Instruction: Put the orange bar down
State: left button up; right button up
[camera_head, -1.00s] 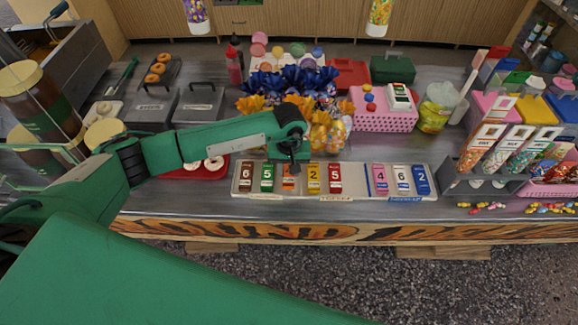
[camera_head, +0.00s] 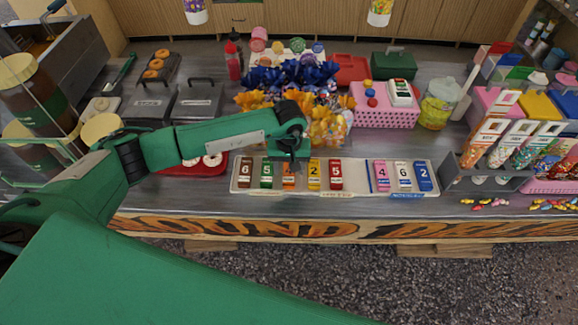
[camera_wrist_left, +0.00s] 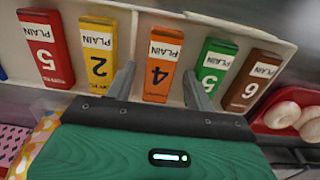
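The orange bar (camera_head: 288,182), marked PLAIN 4 in the left wrist view (camera_wrist_left: 159,66), lies in the pale tray (camera_head: 350,187) between the green 5 bar (camera_head: 266,175) and the yellow 2 bar (camera_head: 314,174). My left gripper (camera_head: 291,167) is just above the orange bar and hides its far end in the head view. In the left wrist view its two fingers (camera_wrist_left: 160,88) are apart, one on each side of the orange bar, with gaps between them and the bar. My right gripper is not in view.
A brown 6 bar (camera_head: 245,173) and a red 5 bar (camera_head: 336,175) lie in the same row. More bars are at the tray's right end. Wrapped sweets (camera_head: 325,128) stand behind my gripper. A red tray of doughnuts (camera_head: 178,170) is to the left.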

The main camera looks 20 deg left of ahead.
aim_at(289, 171)
pick_arm(q)
jog(key=shift+r+p, duration=0.5)
jog(key=shift+p, duration=0.15)
jog(key=shift+r+p, duration=0.4)
jog(key=shift+p, duration=0.15)
jog(key=shift+w+r+b, duration=0.1)
jog(key=shift+r+b, duration=0.45)
jog(key=shift+b, duration=0.4)
notch_tip(289, 171, up, 10)
jog(key=b, duration=0.3)
jog(key=shift+r, duration=0.2)
